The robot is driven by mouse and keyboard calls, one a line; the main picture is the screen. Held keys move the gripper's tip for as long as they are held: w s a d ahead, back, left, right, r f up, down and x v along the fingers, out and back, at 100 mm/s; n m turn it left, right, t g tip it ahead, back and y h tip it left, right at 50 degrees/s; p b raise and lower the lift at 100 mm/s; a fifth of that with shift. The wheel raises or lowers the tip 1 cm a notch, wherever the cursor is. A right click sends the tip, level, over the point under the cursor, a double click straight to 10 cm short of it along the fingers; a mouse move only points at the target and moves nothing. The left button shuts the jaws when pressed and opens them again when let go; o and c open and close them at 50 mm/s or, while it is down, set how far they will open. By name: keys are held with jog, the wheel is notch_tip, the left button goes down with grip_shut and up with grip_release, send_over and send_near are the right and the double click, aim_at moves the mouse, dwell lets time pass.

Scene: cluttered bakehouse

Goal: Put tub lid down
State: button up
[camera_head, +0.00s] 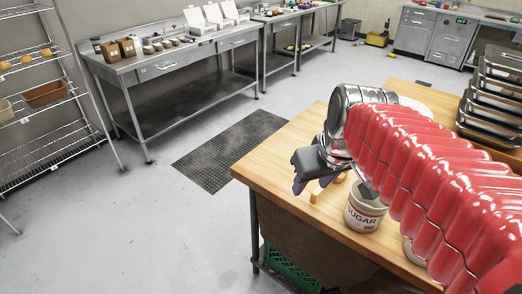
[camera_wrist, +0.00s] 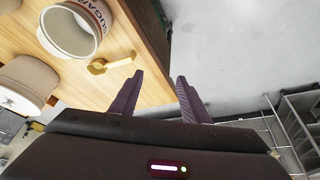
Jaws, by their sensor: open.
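My gripper (camera_head: 300,186) is open and empty above the near-left edge of the wooden table. In the wrist view its two purple fingers (camera_wrist: 156,92) stand apart with nothing between them. The white SUGAR tub (camera_head: 365,212) stands upright on the table, just right of my gripper. In the wrist view this tub (camera_wrist: 74,32) is open at the top. I cannot make out a loose lid for certain. A white round edge (camera_head: 416,106) shows behind my arm and may be a lid or a plate.
A yellow scoop-like tool (camera_wrist: 110,64) lies beside the tub. A second pale tub (camera_wrist: 26,80) stands nearby, partly behind my arm in the head view. Stacked metal trays (camera_head: 492,92) stand at right. A green crate (camera_head: 288,270) is under the wooden table (camera_head: 268,165). Open floor lies left.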

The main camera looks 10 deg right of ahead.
jog(key=s+a+f+t, duration=0.1)
jog(key=s+a+f, duration=0.1)
jog(key=s+a, duration=0.4)
jog(key=shift+s+f+m, duration=0.4)
jog(key=shift+s, duration=0.25)
